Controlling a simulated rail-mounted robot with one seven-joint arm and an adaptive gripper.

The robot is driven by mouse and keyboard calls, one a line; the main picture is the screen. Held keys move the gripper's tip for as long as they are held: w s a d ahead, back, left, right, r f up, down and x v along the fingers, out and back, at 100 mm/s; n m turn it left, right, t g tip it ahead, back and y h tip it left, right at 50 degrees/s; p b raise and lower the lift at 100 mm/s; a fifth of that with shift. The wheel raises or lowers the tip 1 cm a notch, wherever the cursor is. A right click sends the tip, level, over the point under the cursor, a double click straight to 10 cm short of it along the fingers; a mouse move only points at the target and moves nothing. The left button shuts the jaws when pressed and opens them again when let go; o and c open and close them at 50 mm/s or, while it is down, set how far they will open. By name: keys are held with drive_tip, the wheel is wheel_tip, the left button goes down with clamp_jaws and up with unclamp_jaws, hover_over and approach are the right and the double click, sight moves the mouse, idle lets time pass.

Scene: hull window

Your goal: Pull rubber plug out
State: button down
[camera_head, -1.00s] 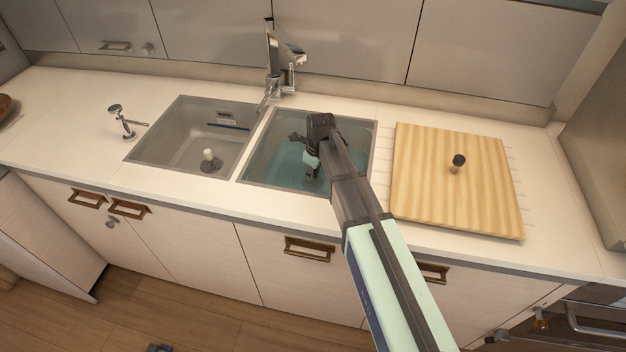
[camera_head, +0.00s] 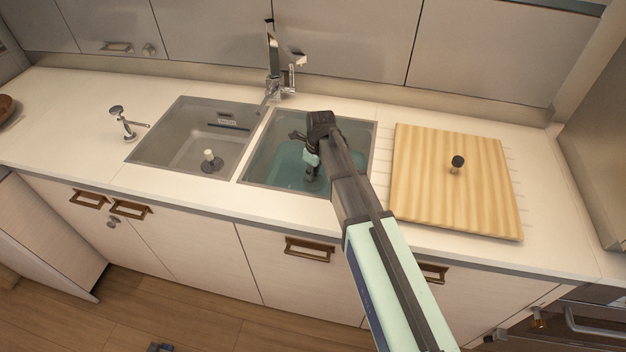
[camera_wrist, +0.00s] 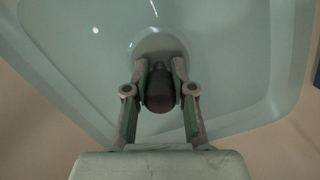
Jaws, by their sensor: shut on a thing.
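My gripper (camera_head: 313,178) reaches down into the right sink basin (camera_head: 262,170), which holds bluish water. In the wrist view, my gripper (camera_wrist: 160,72) is shut on a dark, rounded thing, the rubber plug's knob (camera_wrist: 159,92). A pale round drain area (camera_wrist: 160,45) shows just beyond the fingertips. The plug's lower part is hidden, so I cannot tell whether it still sits in the drain. In the head view my arm and gripper hide the plug.
The left basin (camera_head: 170,148) is dry and holds a plug with a white knob (camera_head: 209,156). A faucet (camera_head: 273,75) stands behind the basins. A wooden board (camera_head: 430,195) with a dark knob (camera_head: 457,162) lies to the right. A small sprayer (camera_head: 122,122) stands at left.

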drive_tip(key=shift+r, duration=0.1)
drive_tip(key=shift+r+p, duration=2.65)
drive_tip(key=shift+r, duration=1.5)
